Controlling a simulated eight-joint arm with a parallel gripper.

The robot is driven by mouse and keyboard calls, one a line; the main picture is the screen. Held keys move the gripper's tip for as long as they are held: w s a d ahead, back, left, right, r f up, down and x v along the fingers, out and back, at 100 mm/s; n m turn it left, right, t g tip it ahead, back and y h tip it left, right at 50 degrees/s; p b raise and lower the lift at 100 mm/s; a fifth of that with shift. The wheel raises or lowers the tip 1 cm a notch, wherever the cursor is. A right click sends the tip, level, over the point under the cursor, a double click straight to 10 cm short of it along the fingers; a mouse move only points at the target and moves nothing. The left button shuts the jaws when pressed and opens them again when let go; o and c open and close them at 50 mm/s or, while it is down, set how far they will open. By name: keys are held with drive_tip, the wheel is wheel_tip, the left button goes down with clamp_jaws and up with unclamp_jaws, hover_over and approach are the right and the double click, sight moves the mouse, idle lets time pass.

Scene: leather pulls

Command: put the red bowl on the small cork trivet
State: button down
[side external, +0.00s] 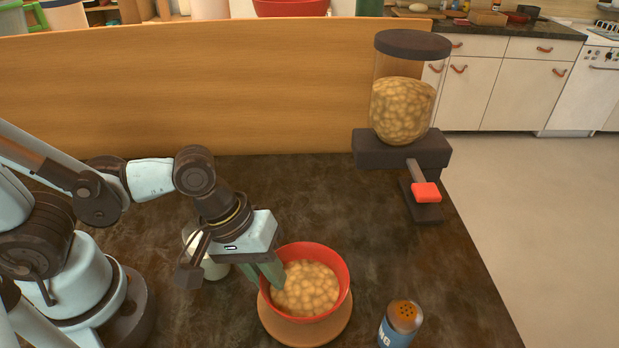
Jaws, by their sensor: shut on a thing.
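The red bowl (341,287), full of tan cereal-like pieces, is upright at the front middle of the dark counter in the side external view. The small round cork trivet (318,334) shows beneath it, mostly covered by the bowl. Whether the bowl rests on the trivet or hangs just above it is hard to tell. My gripper (268,274) is shut on the left side of the bowl's rim, its greenish fingers pointing down. The exact grip is partly hidden.
A pale jar or cup (214,268) stands behind my gripper, partly hidden. A shaker with an orange-brown top (402,318) stands right of the trivet. A food dispenser (403,105) with a red lever stands at the back right, before a wooden panel (180,90). Dark counter between is clear.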

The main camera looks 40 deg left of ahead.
drive_tip(key=shift+f, duration=0.1)
drive_tip(key=c, duration=1.1)
unclamp_jaws()
drive_tip(key=shift+o, duration=0.2)
drive_tip(key=shift+v, duration=5.95)
drive_tip(key=w+a+f+m+t+y, duration=0.1)
drive_tip(key=w+a+m+t+y, duration=0.2)
drive_tip(key=w+a, duration=0.6)
drive_tip(key=a+m+t, duration=0.2)
drive_tip(key=m, duration=0.1)
drive_tip(key=shift+w+a+f+y, duration=0.15)
drive_tip(key=shift+w+a+y, duration=0.15)
drive_tip(key=shift+w+a, duration=0.1)
